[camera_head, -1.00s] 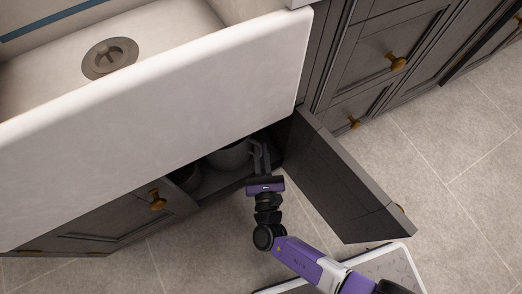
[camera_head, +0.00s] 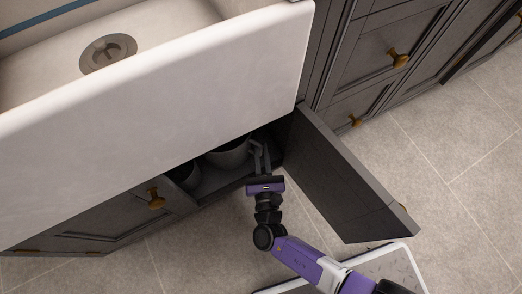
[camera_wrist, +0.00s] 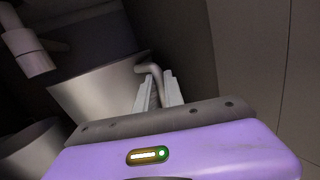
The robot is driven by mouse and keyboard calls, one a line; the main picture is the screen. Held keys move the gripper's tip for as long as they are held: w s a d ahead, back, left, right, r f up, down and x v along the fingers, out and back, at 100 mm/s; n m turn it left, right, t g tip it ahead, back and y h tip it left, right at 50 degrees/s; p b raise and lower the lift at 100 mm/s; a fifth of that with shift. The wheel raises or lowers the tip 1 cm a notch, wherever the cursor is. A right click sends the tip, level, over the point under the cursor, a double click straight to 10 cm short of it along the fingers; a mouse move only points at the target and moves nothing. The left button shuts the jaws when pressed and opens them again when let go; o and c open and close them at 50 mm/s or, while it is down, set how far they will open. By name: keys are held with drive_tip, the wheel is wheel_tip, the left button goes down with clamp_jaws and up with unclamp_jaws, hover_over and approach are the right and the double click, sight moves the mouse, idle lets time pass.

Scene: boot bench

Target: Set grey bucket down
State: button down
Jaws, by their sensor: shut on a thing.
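The grey bucket (camera_head: 228,157) is inside the open cabinet under the sink, partly hidden by the sink front. It also shows in the wrist view (camera_wrist: 95,95), where it looks tilted. My gripper (camera_head: 258,158) reaches into the cabinet opening from the front, at the bucket's right side. In the wrist view its two fingers (camera_wrist: 158,92) are shut on the bent grey handle (camera_wrist: 150,69) of the bucket. I cannot tell whether the bucket's base touches the cabinet floor.
A second grey container (camera_head: 187,175) stands left of the bucket, close to it; it shows in the wrist view (camera_wrist: 32,148). A pale pipe (camera_wrist: 25,48) hangs above. The open door (camera_head: 345,180) stands right of my arm. The white sink (camera_head: 170,90) overhangs the opening.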

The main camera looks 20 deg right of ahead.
drive_tip(key=shift+s+f+b, duration=0.1)
drive_tip(key=shift+f+b, duration=0.4)
drive_tip(key=shift+f, duration=0.25)
drive_tip(key=c, duration=1.4)
unclamp_jaws()
drive_tip(key=shift+r, duration=0.1)
drive_tip(key=shift+o, duration=0.2)
drive_tip(key=shift+s, duration=0.1)
drive_tip(key=shift+s+a, duration=0.15)
drive_tip(key=shift+s, duration=0.2)
drive_tip(key=p+v, duration=0.2)
drive_tip(key=v, duration=0.4)
drive_tip(key=shift+s, duration=0.4)
